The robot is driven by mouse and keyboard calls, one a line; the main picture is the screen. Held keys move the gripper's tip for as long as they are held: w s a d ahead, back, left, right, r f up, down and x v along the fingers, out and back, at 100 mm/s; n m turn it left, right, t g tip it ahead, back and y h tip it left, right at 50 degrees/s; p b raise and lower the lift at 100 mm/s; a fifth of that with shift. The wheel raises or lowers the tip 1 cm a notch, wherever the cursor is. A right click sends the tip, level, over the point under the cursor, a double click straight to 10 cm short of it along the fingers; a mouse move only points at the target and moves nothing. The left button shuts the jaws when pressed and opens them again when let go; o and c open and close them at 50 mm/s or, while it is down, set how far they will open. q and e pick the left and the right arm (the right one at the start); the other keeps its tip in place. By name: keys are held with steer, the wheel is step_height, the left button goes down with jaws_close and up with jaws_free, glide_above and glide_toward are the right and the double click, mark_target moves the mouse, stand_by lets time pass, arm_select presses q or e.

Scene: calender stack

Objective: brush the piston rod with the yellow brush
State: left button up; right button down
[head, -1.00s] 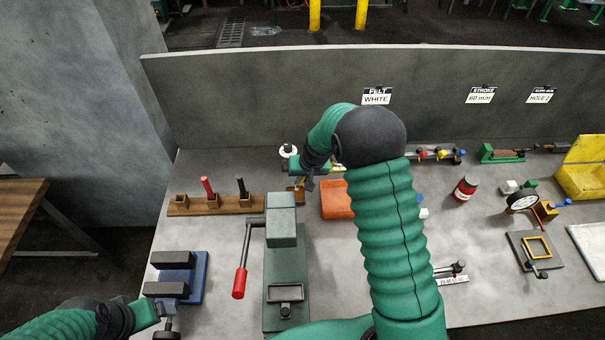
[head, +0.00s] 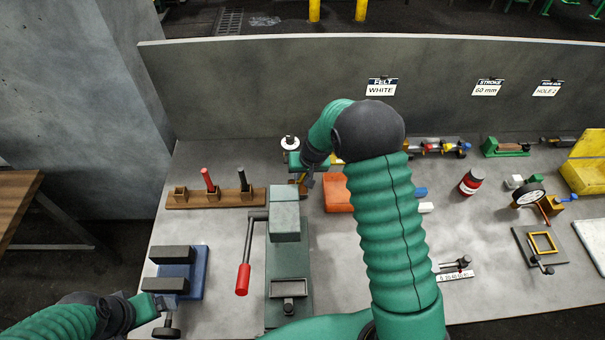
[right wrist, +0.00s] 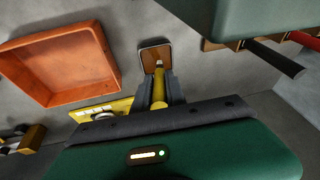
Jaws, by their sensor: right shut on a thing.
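My right gripper (head: 304,180) points down behind the green press, left of the orange tray. In the right wrist view its fingers (right wrist: 158,92) are shut on the yellow brush (right wrist: 158,84). The brush's pale metal collar points at a small brown, light-rimmed block or cup (right wrist: 154,56); I cannot tell whether they touch. The bristles are not clear. I cannot make out the piston rod for certain. My left gripper (head: 148,308) is at the lower left, beside the blue vise (head: 197,272); its fingertips are unclear.
The green press (head: 287,262) with a red-handled lever (head: 243,279) stands in front. A wooden rack (head: 224,199) holds a red and a black handle. The orange tray (head: 335,192) is partly behind my right arm. A yellow bin (head: 584,178) is far right.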

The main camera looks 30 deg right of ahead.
steer(key=shift+s+f, duration=0.1)
steer(key=shift+s, duration=0.05)
steer(key=shift+d+f, duration=0.2)
steer(key=shift+f, duration=0.05)
steer(key=shift+a+f+b, duration=0.1)
steer(key=shift+b, duration=0.25)
stand_by(0.5)
step_height(320, 180, up, 7)
steer(key=p, duration=0.5)
stand_by(0.4)
